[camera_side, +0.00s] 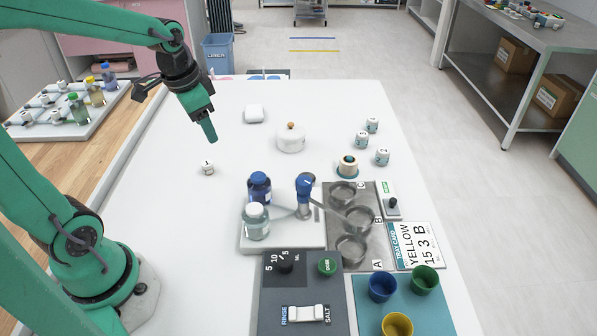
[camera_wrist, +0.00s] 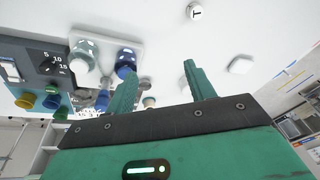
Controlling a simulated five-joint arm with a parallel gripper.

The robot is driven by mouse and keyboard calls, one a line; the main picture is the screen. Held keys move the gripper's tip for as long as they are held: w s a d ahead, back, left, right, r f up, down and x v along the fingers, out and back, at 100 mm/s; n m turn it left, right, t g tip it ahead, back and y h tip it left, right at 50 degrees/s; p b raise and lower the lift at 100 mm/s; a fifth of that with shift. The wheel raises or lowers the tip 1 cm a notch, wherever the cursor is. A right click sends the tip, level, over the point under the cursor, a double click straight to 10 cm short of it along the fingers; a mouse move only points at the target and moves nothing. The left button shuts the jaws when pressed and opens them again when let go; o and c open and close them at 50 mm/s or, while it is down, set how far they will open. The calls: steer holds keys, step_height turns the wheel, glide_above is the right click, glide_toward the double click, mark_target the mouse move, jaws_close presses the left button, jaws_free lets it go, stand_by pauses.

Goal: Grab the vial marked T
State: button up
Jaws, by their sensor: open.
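The vial marked T (camera_side: 208,168) is a small white vial with a dark T on its top, standing alone on the white table, left of the middle in the side view. In the wrist view the vial (camera_wrist: 195,12) shows at the top edge, its T facing the camera. My gripper (camera_side: 211,138) is above the table, beyond and above the vial in the side view, pointing down. In the wrist view its two green fingers (camera_wrist: 160,75) are apart with nothing between them. The gripper does not touch the vial.
Blue (camera_side: 259,187) and clear (camera_side: 256,222) bottles stand on a white base nearer the camera. A lidded white pot (camera_side: 291,138) and a small white block (camera_side: 253,114) stand to the right of the vial. Several white vials (camera_side: 362,140) stand farther right. Table around the T vial is clear.

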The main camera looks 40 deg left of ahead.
mark_target(206, 163)
steer(key=w+a+f+g, duration=0.1)
steer(key=a+f, duration=0.2)
steer(key=w+a+f+m+g, duration=0.1)
steer(key=a+f, duration=0.3)
steer(key=w+a+f+m, duration=0.1)
steer(key=a+f, duration=0.2)
steer(key=f, duration=0.1)
steer(key=shift+w+a+f+g+h, duration=0.2)
steer(key=shift+w+a+g+h, duration=0.1)
steer(key=shift+w+g, duration=0.1)
steer(key=shift+f, duration=0.1)
steer(key=shift+f, duration=1.2)
steer(key=shift+f, duration=0.1)
steer(key=shift+a+f, duration=0.15)
steer(key=shift+f, duration=2.35)
steer(key=c, duration=1)
